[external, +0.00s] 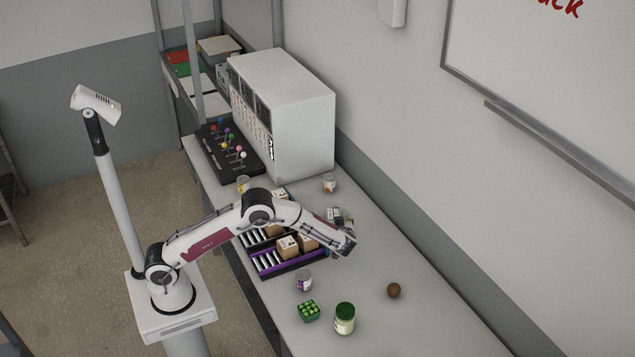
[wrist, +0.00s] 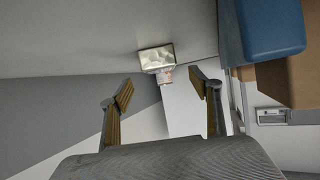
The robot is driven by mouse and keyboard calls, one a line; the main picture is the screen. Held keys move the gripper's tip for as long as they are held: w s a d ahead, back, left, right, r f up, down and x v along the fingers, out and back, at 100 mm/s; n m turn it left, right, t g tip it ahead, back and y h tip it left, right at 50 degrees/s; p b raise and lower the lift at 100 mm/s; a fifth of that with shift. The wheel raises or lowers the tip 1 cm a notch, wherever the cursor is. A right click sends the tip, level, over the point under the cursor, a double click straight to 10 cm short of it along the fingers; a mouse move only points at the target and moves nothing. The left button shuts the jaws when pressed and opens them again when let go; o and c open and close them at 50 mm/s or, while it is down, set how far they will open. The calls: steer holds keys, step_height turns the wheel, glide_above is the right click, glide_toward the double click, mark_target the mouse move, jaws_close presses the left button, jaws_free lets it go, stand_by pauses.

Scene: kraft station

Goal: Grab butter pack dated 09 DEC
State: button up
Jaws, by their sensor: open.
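My gripper (external: 345,243) hangs over the table at the right end of the black and purple rack in the external view. In the wrist view my gripper (wrist: 164,92) is open, with nothing between its two fingers. No date is readable, so the 09 DEC pack cannot be picked out.
The rack (external: 290,267) holds brown boxes (external: 288,246). A big white machine (external: 300,110) stands behind. The table's right side is mostly clear.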

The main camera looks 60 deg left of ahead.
mark_target(333, 214)
steer(key=shift+a, duration=0.1)
steer(key=shift+x, duration=1.2)
steer(key=shift+w, duration=0.1)
steer(key=shift+x, duration=2.55)
steer(key=shift+f, duration=0.15)
steer(key=c, duration=1.4)
